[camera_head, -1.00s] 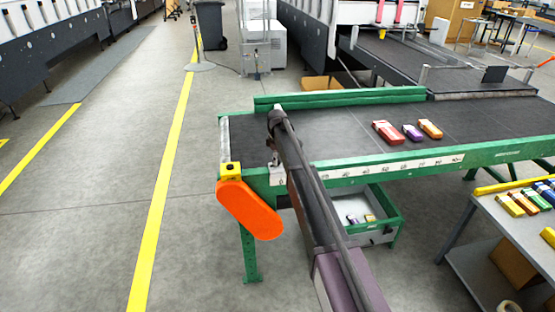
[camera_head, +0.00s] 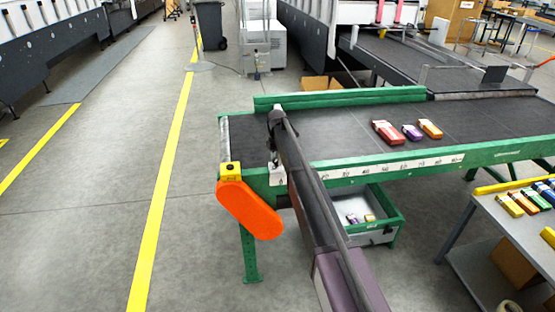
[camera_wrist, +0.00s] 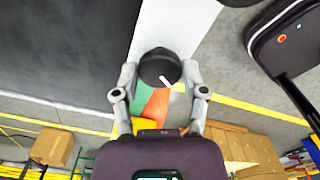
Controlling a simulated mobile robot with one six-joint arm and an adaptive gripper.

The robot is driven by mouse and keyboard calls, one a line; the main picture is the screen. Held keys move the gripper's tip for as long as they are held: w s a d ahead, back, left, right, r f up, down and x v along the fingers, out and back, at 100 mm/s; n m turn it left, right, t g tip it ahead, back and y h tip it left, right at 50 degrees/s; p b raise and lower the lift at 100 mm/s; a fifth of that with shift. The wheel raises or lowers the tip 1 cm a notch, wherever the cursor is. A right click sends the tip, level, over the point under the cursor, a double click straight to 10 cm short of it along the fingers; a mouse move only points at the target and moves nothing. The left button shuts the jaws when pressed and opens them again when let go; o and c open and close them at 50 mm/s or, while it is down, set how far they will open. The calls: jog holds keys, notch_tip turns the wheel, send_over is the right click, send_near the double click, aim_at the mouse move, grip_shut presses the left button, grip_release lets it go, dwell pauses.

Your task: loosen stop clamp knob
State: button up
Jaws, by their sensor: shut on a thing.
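The stop clamp knob (camera_wrist: 160,66) is round and black with a white pointer mark, seen from above in the wrist view. The mark points down and to the right. My gripper (camera_wrist: 160,76) is shut on the knob, with one grey finger on its left and one on its right. In the head view my gripper (camera_head: 275,168) is at the left end of the conveyor's near rail (camera_head: 370,168), beside a white number scale (camera_head: 390,166). My arm crosses in front there, and I cannot make out the knob in that view.
An orange guard (camera_head: 248,208) and a yellow block (camera_head: 230,169) sit at the conveyor's left corner. Small cartons (camera_head: 388,132) lie on the dark belt (camera_head: 340,138). A green-edged tray (camera_head: 380,228) is below. A side table (camera_head: 500,225) stands right. The floor at left is clear.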

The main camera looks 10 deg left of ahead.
jog(key=shift+s+n, duration=0.1)
jog(key=shift+n, duration=0.4)
jog(key=o, duration=1.2)
jog(key=shift+f, duration=0.1)
jog(key=shift+c, duration=0.2)
